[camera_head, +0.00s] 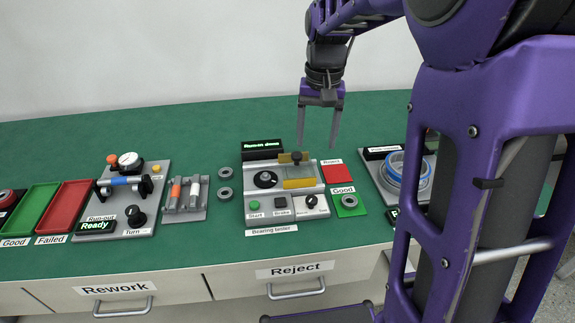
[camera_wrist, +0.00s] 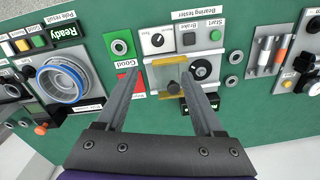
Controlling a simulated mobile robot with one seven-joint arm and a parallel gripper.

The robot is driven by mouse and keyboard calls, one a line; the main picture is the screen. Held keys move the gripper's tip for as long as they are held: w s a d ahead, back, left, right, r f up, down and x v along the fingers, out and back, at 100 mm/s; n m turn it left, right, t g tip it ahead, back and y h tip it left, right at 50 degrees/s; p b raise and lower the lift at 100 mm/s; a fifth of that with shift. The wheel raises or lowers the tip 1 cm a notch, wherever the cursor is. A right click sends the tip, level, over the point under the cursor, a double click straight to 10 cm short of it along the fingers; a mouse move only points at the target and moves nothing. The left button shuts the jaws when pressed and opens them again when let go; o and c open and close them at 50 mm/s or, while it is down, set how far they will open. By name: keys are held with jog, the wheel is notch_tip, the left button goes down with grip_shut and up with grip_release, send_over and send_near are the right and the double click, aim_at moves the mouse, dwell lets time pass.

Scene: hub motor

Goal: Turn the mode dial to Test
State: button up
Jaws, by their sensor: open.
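The bearing tester (camera_head: 237,212) stands on the green bench; it also shows upside down in the wrist view (camera_wrist: 188,52). Its mode dial (camera_head: 311,201) is a small black knob on a white plate at the front right of the panel. The dial is also visible in the wrist view (camera_wrist: 157,40), with small labels beside it; its pointer is too small to read surely. My gripper (camera_head: 318,142) is open and empty, above and behind the tester. In the wrist view my gripper (camera_wrist: 164,76) has its fingers spread over the tester, apart from the dial.
A green Start button (camera_head: 255,205) and a dark Brake button (camera_head: 280,203) sit left of the dial. A yellow-framed guard (camera_head: 299,183) stands behind it. The tester's display (camera_head: 262,145) appears to read "Run-in done". The Good pad (camera_head: 347,212) holds a ring, right of the tester.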

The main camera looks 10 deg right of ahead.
aim_at(312, 199)
notch_tip(312, 199, down, 18)
jog(key=b, duration=0.3)
jog(key=shift+s+r, duration=0.1)
jog(key=shift+s, duration=0.05)
jog(key=shift+c, duration=0.2)
grip_shut()
